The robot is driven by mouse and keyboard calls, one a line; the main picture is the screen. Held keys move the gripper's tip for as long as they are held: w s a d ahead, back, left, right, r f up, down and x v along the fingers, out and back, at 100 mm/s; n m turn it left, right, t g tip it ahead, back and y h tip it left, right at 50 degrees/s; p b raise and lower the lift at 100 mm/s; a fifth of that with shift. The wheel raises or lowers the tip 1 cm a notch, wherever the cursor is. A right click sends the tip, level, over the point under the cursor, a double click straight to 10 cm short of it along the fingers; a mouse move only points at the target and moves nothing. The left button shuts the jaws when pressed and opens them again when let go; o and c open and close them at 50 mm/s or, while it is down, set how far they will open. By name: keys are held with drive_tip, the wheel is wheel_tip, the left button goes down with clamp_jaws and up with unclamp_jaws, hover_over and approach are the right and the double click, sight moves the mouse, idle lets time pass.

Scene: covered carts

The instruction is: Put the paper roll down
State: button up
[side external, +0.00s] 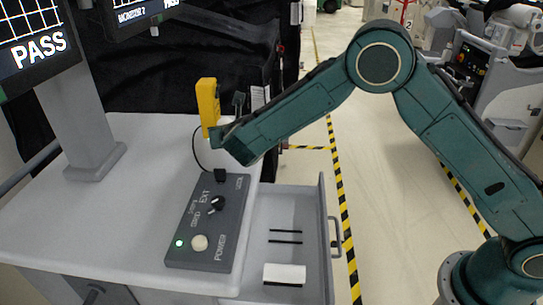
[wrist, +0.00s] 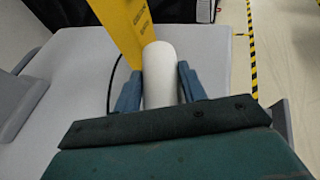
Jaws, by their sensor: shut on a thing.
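The paper roll (wrist: 160,85) is a plain white cylinder between the two blue-grey fingers of my gripper (wrist: 160,73) in the wrist view. My gripper is shut on it, with a finger on each side. In the side view my gripper (side external: 226,128) is above the right part of the grey cart top (side external: 110,225), close to an upright yellow device (side external: 208,103). The roll cannot be made out there. In the wrist view the yellow device (wrist: 122,28) is just beyond the roll, and I cannot tell whether they touch.
A dark control box (side external: 208,222) with knobs and a green light sits on the cart, near a black cable. An open drawer (side external: 323,240) to its right holds two dark rods (side external: 286,236) and a white-and-black block (side external: 285,274). The left cart top is clear before a monitor stand (side external: 85,130).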

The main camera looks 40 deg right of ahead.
drive_tip(key=shift+f, duration=1.25)
drive_tip(key=shift+f, duration=0.15)
drive_tip(key=o, duration=1.1)
drive_tip(key=shift+c, duration=0.2)
drive_tip(key=v, duration=1.2)
